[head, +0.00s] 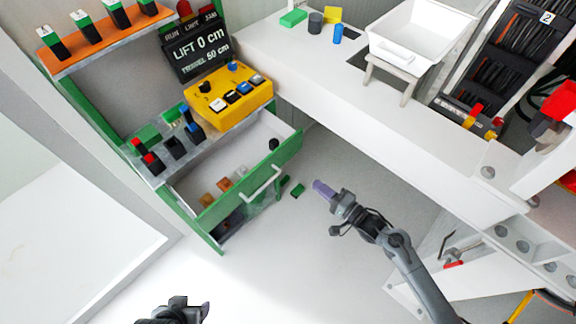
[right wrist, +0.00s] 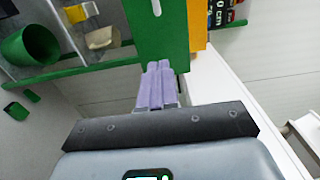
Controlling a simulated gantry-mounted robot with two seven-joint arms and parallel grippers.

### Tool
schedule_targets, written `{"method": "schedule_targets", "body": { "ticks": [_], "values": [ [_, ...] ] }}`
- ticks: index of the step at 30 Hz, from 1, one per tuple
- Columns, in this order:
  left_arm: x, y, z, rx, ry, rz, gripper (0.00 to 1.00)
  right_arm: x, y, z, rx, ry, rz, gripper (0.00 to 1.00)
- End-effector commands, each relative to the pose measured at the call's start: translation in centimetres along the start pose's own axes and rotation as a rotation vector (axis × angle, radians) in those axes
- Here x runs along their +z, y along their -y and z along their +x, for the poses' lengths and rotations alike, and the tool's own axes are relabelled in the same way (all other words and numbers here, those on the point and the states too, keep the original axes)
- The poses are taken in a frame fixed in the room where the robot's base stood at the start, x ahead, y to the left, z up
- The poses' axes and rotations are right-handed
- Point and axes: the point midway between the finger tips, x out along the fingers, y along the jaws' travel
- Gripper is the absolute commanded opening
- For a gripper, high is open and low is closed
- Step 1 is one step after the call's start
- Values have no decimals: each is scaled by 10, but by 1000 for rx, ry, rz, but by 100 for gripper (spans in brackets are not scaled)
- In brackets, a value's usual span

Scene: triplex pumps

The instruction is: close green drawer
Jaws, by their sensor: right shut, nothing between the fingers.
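The green drawer (head: 285,163) stands pulled out of the green-framed cabinet, with a pale bar handle (head: 262,184) on its front. Small orange and white parts and a dark round part lie inside it. My right gripper (head: 320,187), with purple fingers, is shut and empty to the right of the drawer front. In the right wrist view its fingers (right wrist: 157,85) point at the green front (right wrist: 165,30); I cannot tell whether they touch. My left gripper (head: 195,308) is at the bottom edge, away from the drawer; its fingers are unclear.
A yellow control box (head: 228,98) sits on the cabinet's shelf above the drawer. A white bench (head: 350,85) with a white bin (head: 415,40) runs along the right. Small green pieces (head: 298,190) lie near the drawer. The floor before the drawer is mostly clear.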

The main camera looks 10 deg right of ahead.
Motion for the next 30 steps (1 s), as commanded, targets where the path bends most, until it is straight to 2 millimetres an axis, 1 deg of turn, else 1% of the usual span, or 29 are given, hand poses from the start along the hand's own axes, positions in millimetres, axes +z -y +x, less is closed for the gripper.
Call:
{"method": "schedule_targets", "body": {
  "ticks": [5, 18, 24, 30],
  "values": [
    [-3, 2, 3, -6, -13, 2, 64, 0, 1, 22, -3, 0, -1, 0],
    [3, 5, 23, -15, -11, 11, 64, 0, 0, 101, -2, 0, -1, 0],
    [5, 4, 29, -14, -10, 11, 64, 1, -1, 124, -1, 1, 0, 0],
    [6, 3, 31, -11, -10, 7, 64, 0, 0, 134, 0, -1, 0, 0]
  ]
}}
